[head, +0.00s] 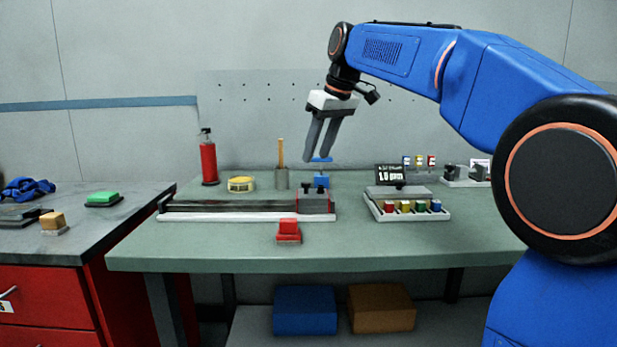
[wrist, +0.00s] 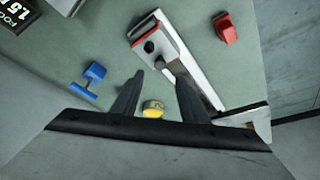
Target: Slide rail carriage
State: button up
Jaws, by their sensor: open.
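The rail (head: 235,207) is a long dark track with a pale front strip, lying along the workbench. Its carriage (head: 313,203), a grey block with dark knobs, is at the right end. In the wrist view the carriage (wrist: 159,42) shows a red edge and two dark knobs, and the rail (wrist: 205,92) runs from it to the lower right. My gripper (head: 319,159) is open and empty, above and apart from the carriage, fingers pointing down. Its fingers (wrist: 160,77) show in the wrist view, with the carriage beyond their tips.
A blue-handled piece (head: 321,180) stands behind the carriage. A red-topped block (head: 288,229) is in front of the rail. A yellow tin (head: 241,185), a grey cup (head: 281,179) and a red bottle (head: 208,162) stand behind. A tray (head: 408,213) with coloured pieces is right.

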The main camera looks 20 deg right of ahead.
aim_at(306, 182)
jog(key=x, duration=0.8)
jog(key=shift+w+f, duration=0.1)
jog(key=shift+f, duration=0.15)
jog(key=shift+a, duration=0.15)
grip_shut()
